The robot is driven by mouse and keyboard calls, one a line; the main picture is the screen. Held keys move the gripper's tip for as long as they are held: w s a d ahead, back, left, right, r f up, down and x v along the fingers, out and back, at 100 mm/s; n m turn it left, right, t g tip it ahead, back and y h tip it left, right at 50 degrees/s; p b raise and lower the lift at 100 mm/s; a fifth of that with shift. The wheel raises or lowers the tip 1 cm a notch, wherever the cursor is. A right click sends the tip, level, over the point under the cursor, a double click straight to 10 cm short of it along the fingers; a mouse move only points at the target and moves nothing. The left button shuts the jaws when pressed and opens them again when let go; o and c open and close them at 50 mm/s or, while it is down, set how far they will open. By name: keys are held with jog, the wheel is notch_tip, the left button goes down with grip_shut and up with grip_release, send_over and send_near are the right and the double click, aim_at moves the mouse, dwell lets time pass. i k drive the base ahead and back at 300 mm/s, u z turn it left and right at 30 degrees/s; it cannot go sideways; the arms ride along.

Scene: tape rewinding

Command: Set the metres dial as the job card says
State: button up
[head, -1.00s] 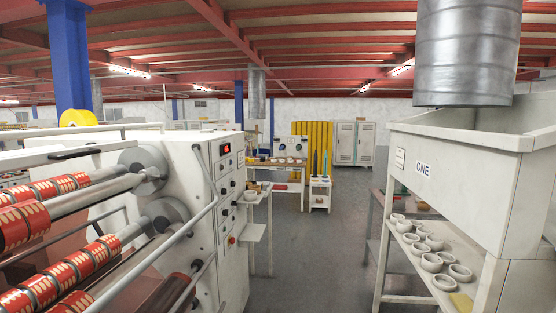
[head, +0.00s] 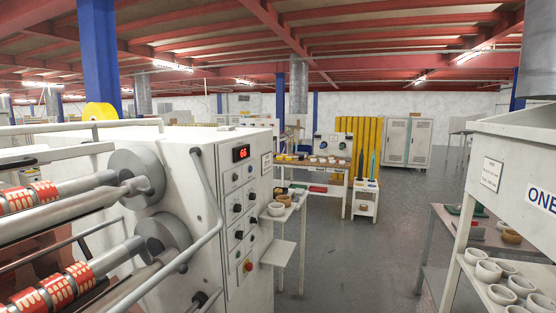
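A cream machine (head: 175,150) stands at the left with a control panel on its end face. The panel has a red digital display (head: 241,153) that seems to read 66. Below it are several small black knobs (head: 238,208) and a red button (head: 248,267). The knob labels are too small to read, so I cannot tell which is the metres dial. A small white card (head: 267,164) is on the machine beside the panel; its text is unreadable. Another white card (head: 491,174) is on the hopper at the right, also unreadable. My gripper is not in view.
Silver rollers with red printed tape (head: 50,290) and a bent grey rail (head: 205,200) stick out left of the panel. A side shelf (head: 279,253) stands right of it. A hopper stand marked ONE (head: 520,145) holds bowls. Grey floor (head: 350,265) between is open.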

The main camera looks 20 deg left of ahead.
aim_at(237, 207)
jog(key=i, duration=2.55)
jog(key=u, duration=2.1)
